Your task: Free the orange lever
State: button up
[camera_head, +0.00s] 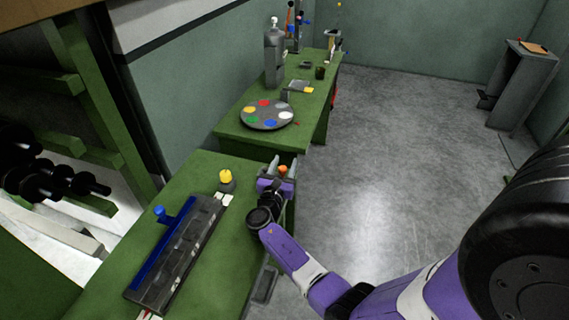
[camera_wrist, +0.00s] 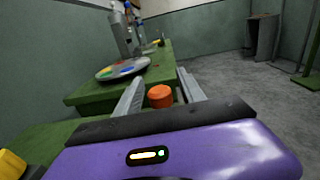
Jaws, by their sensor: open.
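The orange lever's round knob (camera_head: 283,169) shows at the right edge of the near green bench, at the end of my arm. In the wrist view the orange knob (camera_wrist: 160,96) stands upright between my two grey fingers. My gripper (camera_head: 283,164) is open, with one finger on each side of the knob. In the wrist view my gripper (camera_wrist: 162,90) shows a gap between the fingers and the knob. The lever's shaft and base are hidden behind my purple gripper body.
A yellow knob (camera_head: 225,176) stands on the bench just left of my gripper. A long grey and blue fixture (camera_head: 178,252) with a blue knob (camera_head: 159,211) lies further left. A round plate with coloured spots (camera_head: 268,115) is on the far bench. Open floor (camera_head: 380,170) lies right.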

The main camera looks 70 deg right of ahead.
jog(key=shift+d, duration=0.1)
grip_shut()
dwell(1.4)
